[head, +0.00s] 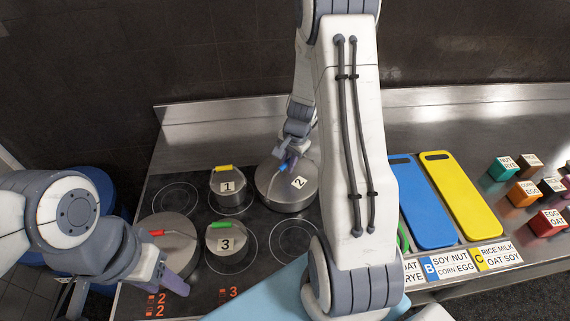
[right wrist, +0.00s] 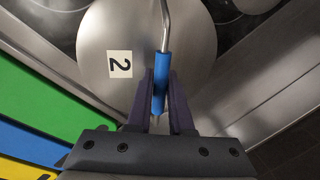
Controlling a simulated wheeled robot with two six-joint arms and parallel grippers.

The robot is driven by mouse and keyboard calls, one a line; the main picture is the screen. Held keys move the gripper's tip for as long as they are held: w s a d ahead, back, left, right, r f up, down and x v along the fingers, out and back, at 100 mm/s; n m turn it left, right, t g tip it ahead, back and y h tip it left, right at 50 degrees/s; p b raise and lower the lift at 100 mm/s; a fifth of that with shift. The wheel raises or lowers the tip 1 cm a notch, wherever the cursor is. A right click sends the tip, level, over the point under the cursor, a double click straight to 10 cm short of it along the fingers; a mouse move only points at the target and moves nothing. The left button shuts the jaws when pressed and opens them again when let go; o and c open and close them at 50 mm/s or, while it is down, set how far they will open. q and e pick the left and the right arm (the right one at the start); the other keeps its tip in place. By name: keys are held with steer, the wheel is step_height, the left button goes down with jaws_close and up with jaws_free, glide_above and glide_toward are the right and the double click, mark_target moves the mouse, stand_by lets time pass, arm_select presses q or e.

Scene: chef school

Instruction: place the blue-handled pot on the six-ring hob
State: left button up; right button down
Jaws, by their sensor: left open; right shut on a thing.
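The blue-handled pot (head: 272,196), steel with a "2" label, is at the back right of the black glass hob (head: 254,232). It covers that corner's ring; I cannot tell if its base touches the glass. My right gripper (right wrist: 160,92) is shut on its blue handle (right wrist: 159,72), and the pot's round top (right wrist: 195,38) shows beyond the fingers in the right wrist view. In the head view my right gripper (head: 287,163) is over the pot, partly hidden by its arm. My left gripper (head: 177,281) is open and empty at the hob's front left.
Pot "1" (head: 228,188) with a yellow handle, pot "3" (head: 227,239) with a green handle and a red-handled pot (head: 175,230) stand on the hob. The back left ring (head: 175,197) and front right ring (head: 291,240) look bare. Boards and small blocks lie right.

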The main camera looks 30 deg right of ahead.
steer(key=shift+f, duration=0.15)
steer(key=shift+f, duration=0.1)
steer(key=c, duration=0.8)
jaws_free()
